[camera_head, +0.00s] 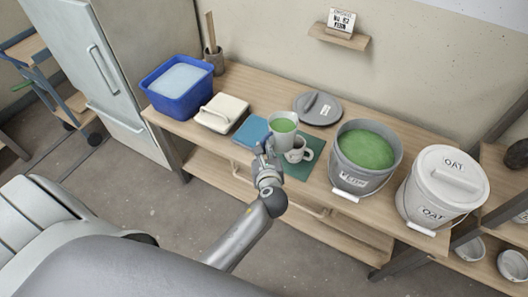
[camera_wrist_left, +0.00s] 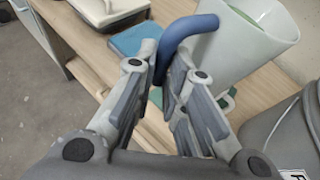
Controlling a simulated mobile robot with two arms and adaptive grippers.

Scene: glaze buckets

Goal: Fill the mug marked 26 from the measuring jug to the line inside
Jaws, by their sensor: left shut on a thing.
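The measuring jug (camera_head: 283,139) is pale, with green glaze inside, and looks close to upright. In the left wrist view the jug (camera_wrist_left: 240,45) shows its pale wall and blue handle (camera_wrist_left: 188,32). My left gripper (camera_head: 264,152) is shut on that handle; its fingers (camera_wrist_left: 168,88) sit either side of it. A white mug (camera_head: 297,156) stands just in front of and right of the jug on a dark green mat (camera_head: 312,171), its handle to the right. I cannot read a number on the mug or see its inside line. My right gripper is not in view.
An open grey bucket of green glaze (camera_head: 339,173) and a lidded white bucket marked OAT (camera_head: 418,196) stand to the right. A grey lid (camera_head: 327,113) lies behind. A blue tub (camera_head: 185,101), a pale lidded box (camera_head: 221,115) and a blue flat item (camera_head: 250,132) are left.

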